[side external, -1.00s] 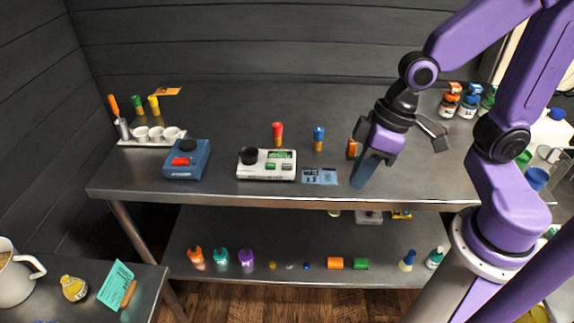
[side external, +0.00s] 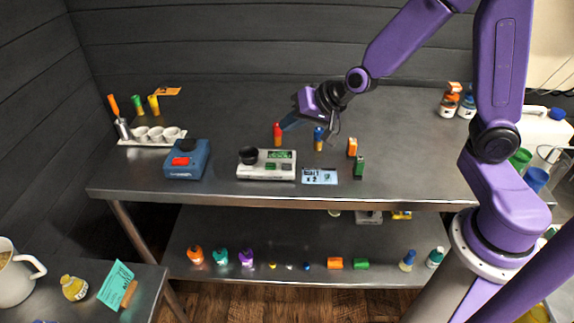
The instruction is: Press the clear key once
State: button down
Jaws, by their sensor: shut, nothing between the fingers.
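A white and grey meter (side external: 266,172) with a black round cup on its left sits near the front edge of the steel table. It has a green display (side external: 279,155) and small keys below it, one green (side external: 270,166) and one dark green (side external: 286,167). Their labels are too small to read, so I cannot tell which is the clear key.
A blue-topped vial (side external: 319,139) stands right of the meter, with a blue printed card (side external: 320,176) in front. Orange (side external: 352,147) and green (side external: 359,167) items stand further right. A blue device (side external: 187,160) and a white cup rack (side external: 152,138) are left.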

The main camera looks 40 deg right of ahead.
aim_at(291, 166)
jog(key=shift+f, duration=0.1)
jog(key=shift+f, duration=4.3)
jog(key=shift+f, duration=0.45)
jog(key=shift+f, duration=0.4)
jog(key=shift+r, duration=0.85)
